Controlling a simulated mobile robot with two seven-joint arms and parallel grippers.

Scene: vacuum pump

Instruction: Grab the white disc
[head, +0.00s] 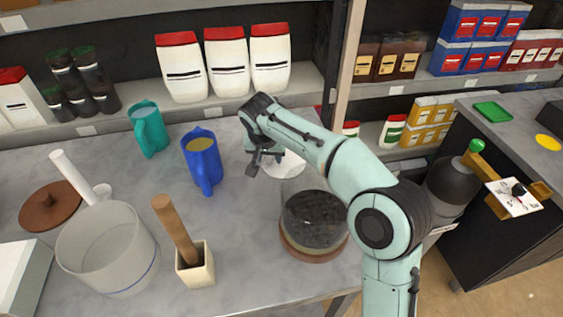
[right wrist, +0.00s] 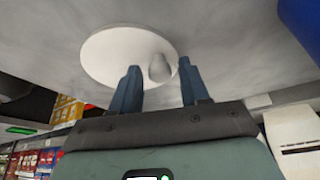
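The white disc (head: 290,165) lies on the grey counter, partly hidden behind my right forearm and gripper in the head view. In the right wrist view the disc (right wrist: 108,52) is round and flat with a small rounded knob (right wrist: 160,68) on it. My right gripper (head: 265,165) is at the disc's left side in the head view. In the right wrist view its two fingers (right wrist: 159,66) are apart, and the knob appears between the fingertips. I cannot tell whether they touch it. My left gripper is not in view.
A blue jug (head: 203,165) and a teal jug (head: 149,130) stand left of my gripper. A dark-filled glass vessel (head: 313,220) stands near my forearm. A clear pot (head: 108,250) and a wooden-handled tool in a cream holder (head: 196,268) stand front left. Shelves line the back.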

